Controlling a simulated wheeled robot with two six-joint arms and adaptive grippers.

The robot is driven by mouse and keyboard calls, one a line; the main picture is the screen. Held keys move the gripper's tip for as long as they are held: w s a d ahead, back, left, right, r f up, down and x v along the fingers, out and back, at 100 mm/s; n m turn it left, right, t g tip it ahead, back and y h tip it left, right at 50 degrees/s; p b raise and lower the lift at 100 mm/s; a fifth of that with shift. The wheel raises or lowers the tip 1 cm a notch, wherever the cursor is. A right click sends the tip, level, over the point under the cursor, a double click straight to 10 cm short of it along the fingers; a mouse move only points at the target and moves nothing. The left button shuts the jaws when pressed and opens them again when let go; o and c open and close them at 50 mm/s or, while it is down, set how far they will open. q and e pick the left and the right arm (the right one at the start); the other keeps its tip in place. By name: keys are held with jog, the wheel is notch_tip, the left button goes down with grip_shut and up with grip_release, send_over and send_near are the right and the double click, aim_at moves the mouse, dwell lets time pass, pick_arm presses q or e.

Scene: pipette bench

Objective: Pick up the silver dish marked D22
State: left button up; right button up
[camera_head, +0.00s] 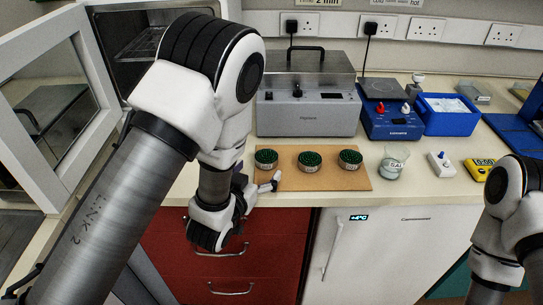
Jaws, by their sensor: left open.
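Three round dishes with dark green, speckled tops and pale labels stand in a row on a tan board (330,182): the left dish (266,159), the middle dish (309,161) and the right dish (350,159). The labels are too small to read, so I cannot tell which is D22. My left gripper (268,184) is open at the board's front left edge, just in front of the left dish and apart from it. My own arm hides part of it. Of my right arm only upper links show at the right edge; its gripper is out of view.
Behind the board stands a grey lidded bath (306,112). A blue scale-like device (390,122) and a blue bin (447,113) are to its right. A glass beaker (392,164), a white switch box (440,164) and a yellow timer (478,170) stand right of the board.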

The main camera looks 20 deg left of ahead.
aim_at(262, 165)
pick_arm(q)
jog(key=x, duration=0.3)
jog(key=p+x, duration=0.1)
jog(key=x, duration=0.1)
jog(key=shift+a+f, duration=0.2)
jog(key=shift+f, duration=0.1)
jog(key=shift+s+r, duration=0.15)
jog(key=shift+c, duration=1)
jog(key=c, duration=1)
jog(key=shift+r, duration=0.1)
